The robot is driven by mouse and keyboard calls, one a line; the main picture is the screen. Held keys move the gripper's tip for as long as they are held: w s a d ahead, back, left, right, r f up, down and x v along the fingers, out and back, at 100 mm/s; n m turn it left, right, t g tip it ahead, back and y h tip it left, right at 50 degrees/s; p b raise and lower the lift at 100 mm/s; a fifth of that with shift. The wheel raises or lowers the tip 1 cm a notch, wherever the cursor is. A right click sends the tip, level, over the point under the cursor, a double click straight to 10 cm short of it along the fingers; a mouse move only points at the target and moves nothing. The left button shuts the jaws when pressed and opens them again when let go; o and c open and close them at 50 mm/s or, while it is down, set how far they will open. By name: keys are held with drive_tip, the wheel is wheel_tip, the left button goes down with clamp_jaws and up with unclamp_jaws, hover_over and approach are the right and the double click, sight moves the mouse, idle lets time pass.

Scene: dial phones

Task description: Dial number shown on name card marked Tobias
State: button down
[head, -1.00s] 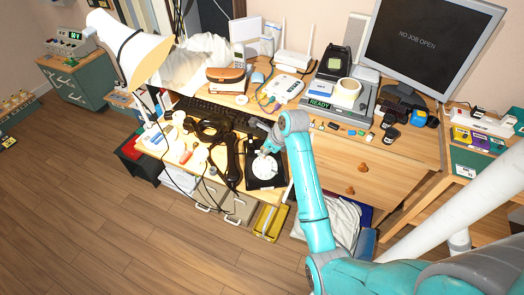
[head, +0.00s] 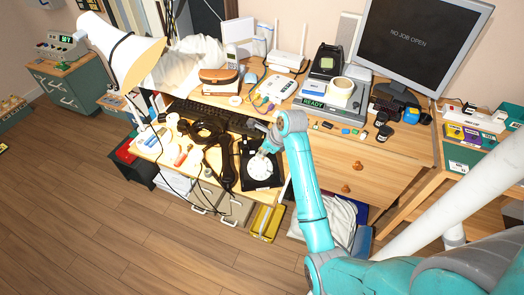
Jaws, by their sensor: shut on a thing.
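A black dial phone (head: 277,181) with a white round dial (head: 259,170) sits at the front edge of the wooden desk. Its black handset (head: 227,168) lies to the left of the body, off the phone, with a dark coiled cord beyond it. My gripper (head: 263,153) reaches down to the upper part of the dial. It looks closed, but its fingertips are small and partly hidden by my own wrist, so what they grip is unclear. I cannot make out a name card marked Tobias or any number on one.
A white desk lamp (head: 120,55) leans over the desk's left side. A black keyboard (head: 208,112) lies behind the phone. A printer-like device marked READY (head: 330,106) and a monitor (head: 418,40) stand at the right. Floor in front is free.

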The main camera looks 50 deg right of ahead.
drive_tip(key=shift+s, duration=0.1)
drive_tip(key=shift+s+d+f, duration=0.15)
drive_tip(key=shift+s+d, duration=0.1)
drive_tip(key=shift+s, duration=0.3)
drive_tip(key=shift+s+f, duration=0.2)
drive_tip(key=shift+s, duration=0.3)
